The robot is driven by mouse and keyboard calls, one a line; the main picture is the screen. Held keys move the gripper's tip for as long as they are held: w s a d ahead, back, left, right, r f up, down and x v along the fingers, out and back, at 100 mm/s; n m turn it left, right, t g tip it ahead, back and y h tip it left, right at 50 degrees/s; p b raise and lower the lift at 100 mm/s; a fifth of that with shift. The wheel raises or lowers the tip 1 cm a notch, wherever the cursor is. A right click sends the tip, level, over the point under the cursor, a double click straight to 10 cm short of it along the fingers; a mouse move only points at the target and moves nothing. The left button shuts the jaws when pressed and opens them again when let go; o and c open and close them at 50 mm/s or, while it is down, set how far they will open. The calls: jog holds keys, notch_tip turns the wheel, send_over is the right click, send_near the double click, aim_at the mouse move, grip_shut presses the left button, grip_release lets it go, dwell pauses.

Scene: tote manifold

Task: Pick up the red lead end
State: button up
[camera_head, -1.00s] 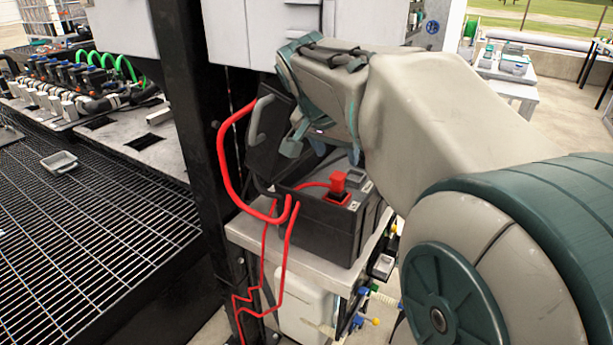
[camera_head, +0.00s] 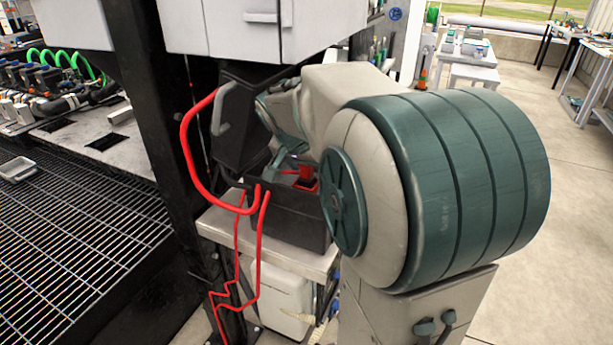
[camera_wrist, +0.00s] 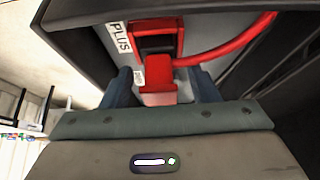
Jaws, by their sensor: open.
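The red lead end (camera_wrist: 158,82) is a red block with a red cable running off to the right in the wrist view. It sits by a red-framed socket (camera_wrist: 154,38) beside a label reading PLUS. My gripper (camera_wrist: 162,88) is open, with one blue-grey finger on each side of the red lead end; I cannot tell whether either touches it. In the head view the red lead end (camera_head: 304,174) shows above the black battery box (camera_head: 290,222), partly hidden by my arm. My gripper (camera_head: 289,165) is low over the box there.
The box's black lid (camera_head: 240,125) stands open behind and to the left. A thick red cable (camera_head: 190,150) loops on the left and hangs down the front. A dark post (camera_head: 172,120) stands left of the box, and a white cabinet (camera_head: 285,35) hangs above.

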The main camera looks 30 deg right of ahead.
jog(key=c, duration=1.1)
jog(key=shift+r, duration=0.1)
